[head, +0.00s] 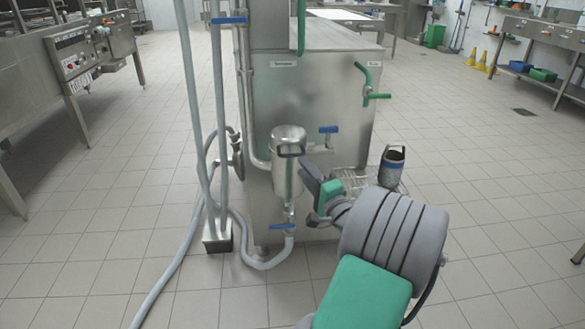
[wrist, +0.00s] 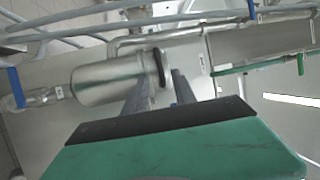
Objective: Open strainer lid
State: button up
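The strainer (head: 287,177) is an upright steel cylinder on the front of the steel machine. Its domed lid (head: 288,133) is seated on top, with a dark loop handle (head: 291,153) at the front. In the wrist view the strainer (wrist: 98,82) lies sideways, with the dark handle (wrist: 160,67) at its right end. My gripper (head: 304,162) is just right of the strainer, close to the handle. In the wrist view my gripper (wrist: 164,78) has its two fingers apart, with the handle near the tips. Whether a finger touches the handle is unclear.
A blue-handled valve (head: 329,130) sticks out right of the strainer, and another blue lever (head: 283,226) is below it. Grey hoses (head: 190,90) run down at the left. A dark container (head: 392,166) stands on a wire rack at the right. The tiled floor around is open.

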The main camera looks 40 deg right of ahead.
aim_at(293, 155)
jog(key=x, duration=0.7)
jog(key=shift+a+r, duration=0.1)
jog(key=shift+a, duration=0.05)
grip_shut()
dwell(1.1)
